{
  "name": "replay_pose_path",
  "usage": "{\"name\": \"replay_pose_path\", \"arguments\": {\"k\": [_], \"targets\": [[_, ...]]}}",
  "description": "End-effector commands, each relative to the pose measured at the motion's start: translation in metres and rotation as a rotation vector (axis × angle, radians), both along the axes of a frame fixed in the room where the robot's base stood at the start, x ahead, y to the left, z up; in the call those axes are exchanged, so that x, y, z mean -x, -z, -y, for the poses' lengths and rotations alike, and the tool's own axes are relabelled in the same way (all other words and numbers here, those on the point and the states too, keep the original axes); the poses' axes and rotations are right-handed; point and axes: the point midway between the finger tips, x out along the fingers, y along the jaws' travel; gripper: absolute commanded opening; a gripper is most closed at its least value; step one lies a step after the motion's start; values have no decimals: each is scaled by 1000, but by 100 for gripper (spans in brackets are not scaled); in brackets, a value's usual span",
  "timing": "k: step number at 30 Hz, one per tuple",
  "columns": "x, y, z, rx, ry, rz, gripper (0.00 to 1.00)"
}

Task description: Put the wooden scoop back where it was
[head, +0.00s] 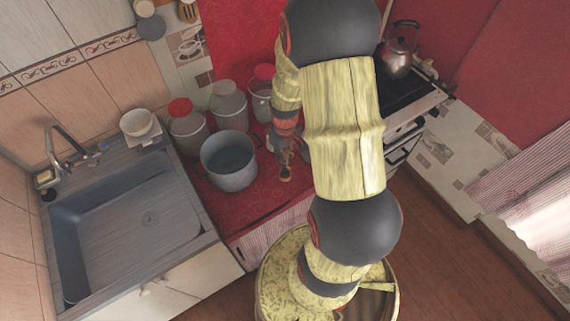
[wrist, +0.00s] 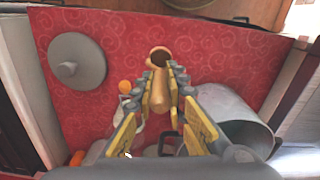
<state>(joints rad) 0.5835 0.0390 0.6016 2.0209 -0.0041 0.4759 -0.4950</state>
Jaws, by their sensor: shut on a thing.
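The wooden scoop (wrist: 160,101) is between the fingers of my gripper (wrist: 163,77) in the wrist view, with its handle toward the palm and its darker bowl end pointing away. My gripper is shut on it. In the head view my gripper (head: 286,146) is over the red counter, right of the grey pot, and the small brown scoop (head: 286,173) shows below it. Whether the scoop touches the counter cannot be told. My arm hides part of the counter and stove side.
The open grey pot (head: 229,168) stands close left of my gripper. Several lidded jars (head: 229,101) stand behind it. A grey lid (wrist: 78,61) lies on the red oilcloth (wrist: 226,58). The sink (head: 125,225) is left; a kettle (head: 398,58) is on the stove at right.

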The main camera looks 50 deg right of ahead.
Motion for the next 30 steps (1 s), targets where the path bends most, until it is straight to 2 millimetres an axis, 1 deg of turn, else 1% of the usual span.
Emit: {"name": "replay_pose_path", "arguments": {"k": [4,10,18,22,23,30], "targets": [[-4,8,5,0,0,0,0],[-3,36,4,-1,0,-2,0],[-4,37,5,0,0,1,0],[-4,41,4,0,0,1,0],[-4,41,5,0,0,1,14],[-4,40,5,0,0,1,28]]}}
